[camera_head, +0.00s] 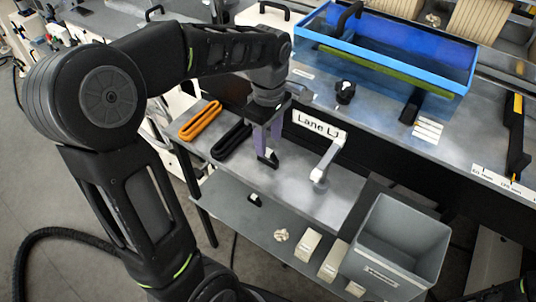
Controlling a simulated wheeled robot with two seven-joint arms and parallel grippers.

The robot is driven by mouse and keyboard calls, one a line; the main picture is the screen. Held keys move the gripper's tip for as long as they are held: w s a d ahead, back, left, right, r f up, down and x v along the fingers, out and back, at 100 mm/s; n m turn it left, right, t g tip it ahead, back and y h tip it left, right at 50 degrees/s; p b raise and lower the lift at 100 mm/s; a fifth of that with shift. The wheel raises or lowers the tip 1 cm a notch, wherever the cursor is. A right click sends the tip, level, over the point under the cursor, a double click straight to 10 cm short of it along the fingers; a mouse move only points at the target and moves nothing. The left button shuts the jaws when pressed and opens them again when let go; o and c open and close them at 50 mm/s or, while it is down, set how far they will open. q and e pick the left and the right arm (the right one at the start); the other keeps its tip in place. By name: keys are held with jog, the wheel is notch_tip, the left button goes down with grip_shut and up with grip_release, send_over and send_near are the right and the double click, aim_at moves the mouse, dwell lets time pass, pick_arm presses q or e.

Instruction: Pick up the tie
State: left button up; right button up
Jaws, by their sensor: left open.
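Two loop-shaped bundles that could be the tie lie on the grey bench at the left: an orange loop (200,121) and a black loop (231,141) beside it. I cannot tell which one is the tie. My left gripper (267,151) points down over the bench, just right of the black loop, and is open. Its fingers are apart from both loops. A small dark and white piece shows at its fingertips; I cannot tell whether it is part of the gripper. My right gripper is out of view.
A white handle-like post (325,166) stands right of the gripper, by a "Lane L1" sign (319,124). A grey bin (400,240) stands at the lower right, with small pale boxes (307,245) on the lower shelf. A blue-rimmed tray (385,62) sits behind.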

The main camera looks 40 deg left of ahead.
aim_at(268, 151)
pick_arm(q)
jog(key=shift+f, duration=0.15)
notch_tip(268, 151, down, 5)
jog(key=shift+a+f+p, duration=0.1)
jog(key=shift+p, duration=0.4)
jog(key=shift+c, duration=0.5)
grip_shut()
